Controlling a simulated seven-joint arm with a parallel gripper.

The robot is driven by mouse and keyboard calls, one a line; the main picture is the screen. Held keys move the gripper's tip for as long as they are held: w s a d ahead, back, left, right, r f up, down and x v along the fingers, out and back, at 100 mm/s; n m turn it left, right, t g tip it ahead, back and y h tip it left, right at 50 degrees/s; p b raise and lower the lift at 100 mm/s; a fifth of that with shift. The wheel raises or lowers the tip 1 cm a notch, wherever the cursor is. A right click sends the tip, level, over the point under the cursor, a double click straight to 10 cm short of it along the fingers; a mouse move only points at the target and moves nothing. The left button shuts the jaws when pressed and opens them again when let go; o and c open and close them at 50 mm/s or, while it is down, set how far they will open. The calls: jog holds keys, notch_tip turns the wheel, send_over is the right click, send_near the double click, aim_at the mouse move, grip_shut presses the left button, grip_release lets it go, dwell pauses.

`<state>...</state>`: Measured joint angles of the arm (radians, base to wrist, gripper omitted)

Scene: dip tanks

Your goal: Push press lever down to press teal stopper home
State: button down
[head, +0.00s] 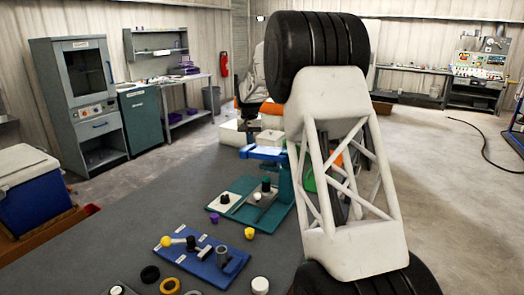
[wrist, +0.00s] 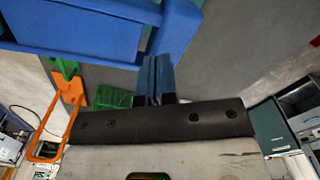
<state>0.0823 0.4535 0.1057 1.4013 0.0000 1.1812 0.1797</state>
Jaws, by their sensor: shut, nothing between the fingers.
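The press stands on a teal base plate (head: 222,207) on the grey table, with a teal upright (head: 285,184) at its right. The blue press lever (head: 262,153) sits across the top of the upright; its right end is hidden by my arm. A dark stopper-like piece (head: 266,184) stands under the lever on a grey part; its teal colour and seating are unclear. In the wrist view my gripper (wrist: 158,78) is shut and empty, close beside the big blue lever (wrist: 75,28). I cannot tell whether they touch.
A blue fixture (head: 205,258) with a yellow-knobbed handle lies in front. Loose small parts, including a purple one (head: 214,218) and a yellow one (head: 249,233), lie around. White boxes (head: 232,132) stand behind the press. The table's left side is clear.

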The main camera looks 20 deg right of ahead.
notch_tip(320, 180, up, 8)
jog(key=shift+f, duration=0.2)
dwell(0.9)
dwell(0.4)
jog(key=s+a+r, duration=0.2)
jog(key=s, duration=1)
jog(key=s+a+r+n+t, duration=0.1)
jog(key=s+r, duration=0.1)
jog(key=s, duration=0.9)
jog(key=s+a+r, duration=0.2)
jog(key=s+r, duration=0.1)
jog(key=s, duration=0.9)
jog(key=s+f, duration=0.4)
jog(key=s, duration=0.6)
jog(key=s+a+f+n+t, duration=0.1)
jog(key=s+f, duration=0.3)
jog(key=s, duration=0.7)
jog(key=s+a+f, duration=0.1)
jog(key=s+f, duration=0.3)
jog(key=s, duration=0.6)
jog(key=shift+s+a+f+n+t, duration=0.25)
jog(key=shift+s+f+n+t, duration=0.05)
jog(key=shift+n, duration=0.1)
